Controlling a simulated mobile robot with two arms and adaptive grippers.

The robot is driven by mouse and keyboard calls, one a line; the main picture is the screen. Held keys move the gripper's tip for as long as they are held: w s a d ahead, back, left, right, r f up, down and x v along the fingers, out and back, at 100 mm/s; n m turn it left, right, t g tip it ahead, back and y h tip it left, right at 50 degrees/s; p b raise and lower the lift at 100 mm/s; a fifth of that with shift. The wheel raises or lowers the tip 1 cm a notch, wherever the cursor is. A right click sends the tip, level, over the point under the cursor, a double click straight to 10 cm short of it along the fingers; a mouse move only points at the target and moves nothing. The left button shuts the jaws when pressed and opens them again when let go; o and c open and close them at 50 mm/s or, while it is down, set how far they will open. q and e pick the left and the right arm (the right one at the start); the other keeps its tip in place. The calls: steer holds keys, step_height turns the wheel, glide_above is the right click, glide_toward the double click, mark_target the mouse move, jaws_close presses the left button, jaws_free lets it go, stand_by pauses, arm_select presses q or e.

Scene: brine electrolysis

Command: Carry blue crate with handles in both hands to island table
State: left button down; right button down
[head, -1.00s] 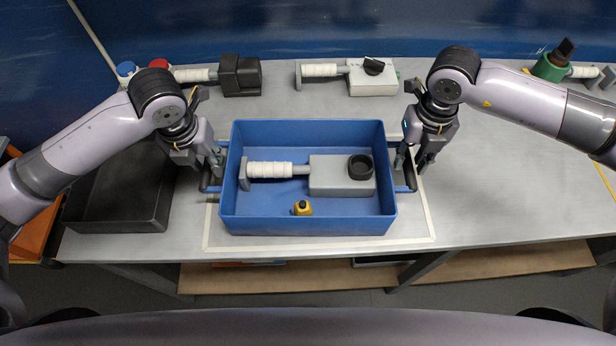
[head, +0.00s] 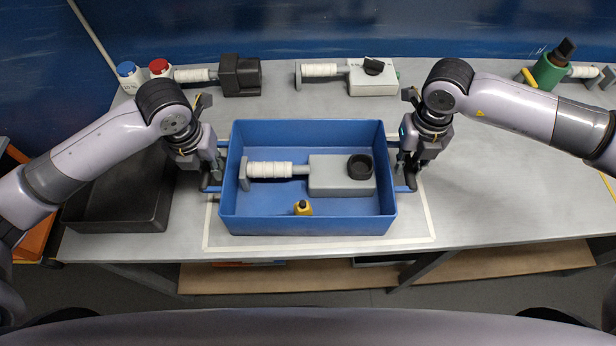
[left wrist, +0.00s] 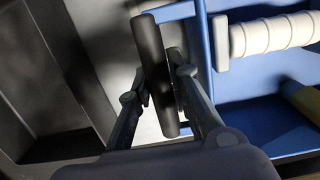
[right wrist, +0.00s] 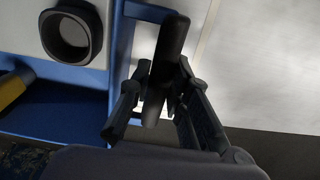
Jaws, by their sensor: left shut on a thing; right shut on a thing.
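The blue crate (head: 308,228) sits on the grey table inside a pale outlined rectangle. It holds a grey device with a white ribbed roll (head: 340,178) and a small yellow bottle (head: 303,208). My left gripper (head: 212,180) is shut on the crate's left handle; the dark grip bar (left wrist: 155,75) lies between its fingers in the left wrist view. My right gripper (head: 403,177) is shut on the right handle, whose dark grip bar (right wrist: 166,70) shows between its fingers in the right wrist view. The island table cannot be made out.
A black tray (head: 120,220) stands left of the crate. Behind are bottles with blue and red caps (head: 130,75), a black-ended device (head: 240,75), a white boxed device (head: 373,80) and a green device (head: 550,70). The table (head: 500,190) is clear to the right.

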arm_select(q)
steer(key=shift+w+r, duration=0.15)
steer(key=shift+r, duration=0.05)
arm_select(e)
steer(key=shift+w+r, duration=0.1)
steer(key=shift+r, duration=0.05)
stand_by(0.6)
